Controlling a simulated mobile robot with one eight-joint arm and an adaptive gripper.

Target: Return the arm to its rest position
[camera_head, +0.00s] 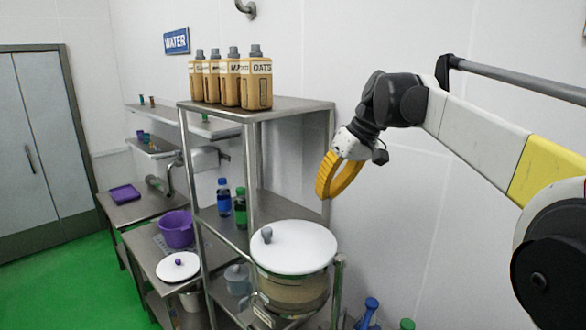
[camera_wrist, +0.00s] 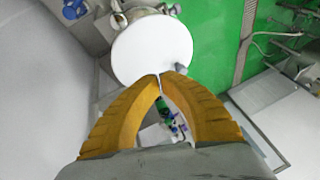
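My gripper (camera_head: 322,194) has yellow ribbed fingers and hangs in the air at the end of my raised arm, to the right of the steel shelf. In the head view it points down, above and to the right of the large pot with a white lid (camera_head: 295,247). In the wrist view the fingertips (camera_wrist: 160,77) meet, with nothing visible between them. The white lid (camera_wrist: 152,50) appears beyond the tips there.
A purple pot (camera_head: 177,229) is left. Green floor (camera_head: 60,287) is open at left.

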